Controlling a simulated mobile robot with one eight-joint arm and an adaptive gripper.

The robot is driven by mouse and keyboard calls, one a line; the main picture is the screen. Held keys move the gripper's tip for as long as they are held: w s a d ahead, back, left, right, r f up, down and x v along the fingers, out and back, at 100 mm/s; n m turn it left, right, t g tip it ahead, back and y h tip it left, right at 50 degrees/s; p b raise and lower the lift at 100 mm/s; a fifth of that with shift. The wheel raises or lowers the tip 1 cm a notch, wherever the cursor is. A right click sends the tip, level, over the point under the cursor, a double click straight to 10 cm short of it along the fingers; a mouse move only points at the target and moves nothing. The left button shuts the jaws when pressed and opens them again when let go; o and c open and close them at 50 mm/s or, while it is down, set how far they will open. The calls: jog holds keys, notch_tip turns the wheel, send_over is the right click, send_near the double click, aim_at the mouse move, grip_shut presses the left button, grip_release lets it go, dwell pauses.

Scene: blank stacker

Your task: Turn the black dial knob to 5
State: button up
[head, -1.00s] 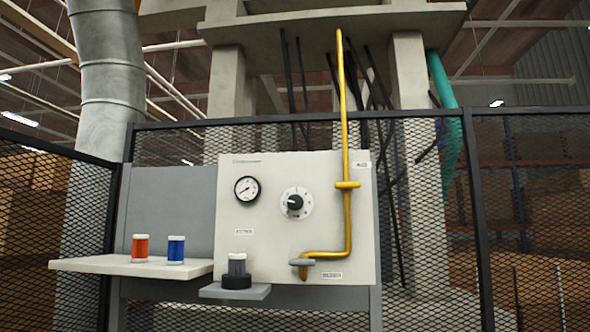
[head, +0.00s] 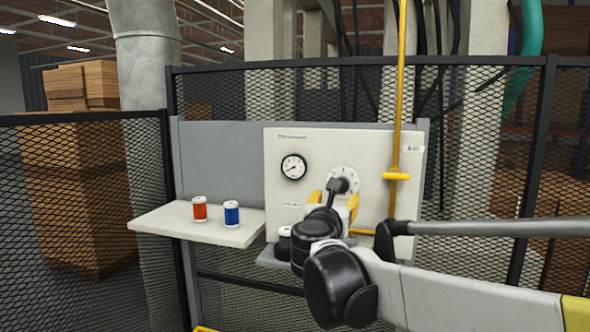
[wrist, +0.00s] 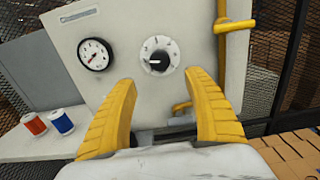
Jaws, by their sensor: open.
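The black dial knob (wrist: 157,64) sits on a round white dial plate (wrist: 148,46) on the pale panel. In the wrist view its pointer points left; the dial's numbers are too small to read. In the head view my arm partly covers the knob, and the dial plate (head: 350,176) shows above my wrist. My gripper (wrist: 160,100) has yellow fingers spread wide apart and empty. In the wrist view the knob appears between and beyond the fingertips, apart from them.
A pressure gauge (head: 294,167) is left of the dial. A yellow pipe (head: 399,110) runs down the panel's right side. Red (head: 200,208) and blue (head: 232,213) spools stand on a white shelf (head: 180,226) at left. A dark cylinder (head: 284,246) stands below the gauge.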

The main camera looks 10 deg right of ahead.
jog(key=p+x, duration=0.2)
jog(key=x, duration=0.8)
jog(key=shift+w+d, duration=0.2)
jog(key=shift+w, duration=0.15)
jog(key=shift+s, duration=0.1)
jog(key=c, duration=1.2)
